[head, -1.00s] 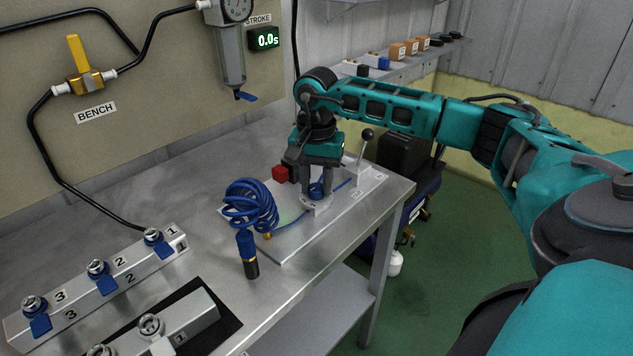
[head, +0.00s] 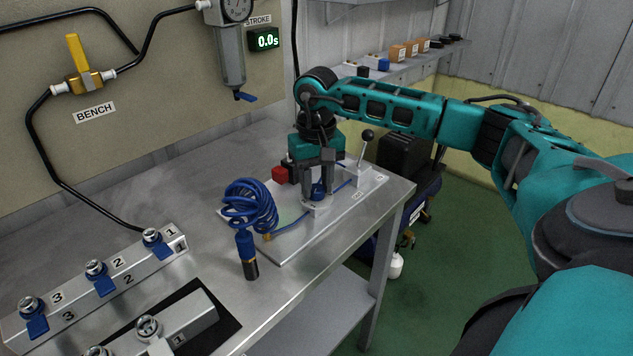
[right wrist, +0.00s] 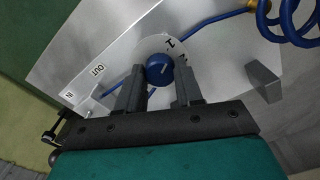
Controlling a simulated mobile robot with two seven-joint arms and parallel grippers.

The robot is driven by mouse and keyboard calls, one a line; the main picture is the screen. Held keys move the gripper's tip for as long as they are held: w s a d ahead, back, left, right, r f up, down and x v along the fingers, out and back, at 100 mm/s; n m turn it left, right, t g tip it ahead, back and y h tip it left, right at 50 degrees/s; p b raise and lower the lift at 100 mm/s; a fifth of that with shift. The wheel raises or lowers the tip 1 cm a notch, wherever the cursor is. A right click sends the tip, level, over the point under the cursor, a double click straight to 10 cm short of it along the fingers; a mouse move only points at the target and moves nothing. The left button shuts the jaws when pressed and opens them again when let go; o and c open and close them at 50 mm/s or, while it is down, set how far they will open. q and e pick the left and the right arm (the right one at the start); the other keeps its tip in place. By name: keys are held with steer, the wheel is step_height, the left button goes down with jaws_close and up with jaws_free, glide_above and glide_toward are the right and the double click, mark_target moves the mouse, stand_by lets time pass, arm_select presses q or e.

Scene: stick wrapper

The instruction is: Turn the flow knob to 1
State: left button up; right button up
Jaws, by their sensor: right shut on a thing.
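The blue flow knob (head: 318,189) sits on a grey block on the metal plate (head: 290,240) at the bench's right end. My right gripper (head: 320,186) points down over it, shut on the knob with a finger on either side. In the right wrist view the knob (right wrist: 159,68) shows at the fingertips of the gripper (right wrist: 158,82). A pale round dial (right wrist: 172,44) with a 1 and a partly hidden second mark lies beside the knob. I cannot read clearly where the knob's pale line points. My left gripper is out of view.
A coiled blue hose (head: 250,207) and a blue-black nozzle (head: 247,256) stand left of the knob. A black-balled lever (head: 366,137) rises close to the gripper's right. A red button (head: 281,174) is behind. The stroke display (head: 264,39) reads 0.0s.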

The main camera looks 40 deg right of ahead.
mark_target(317, 188)
stand_by(0.4)
steer(key=o, duration=1)
steer(key=shift+o, duration=0.2)
step_height(317, 188, up, 13)
steer(key=shift+p, duration=0.45)
steer(key=shift+s, duration=0.1)
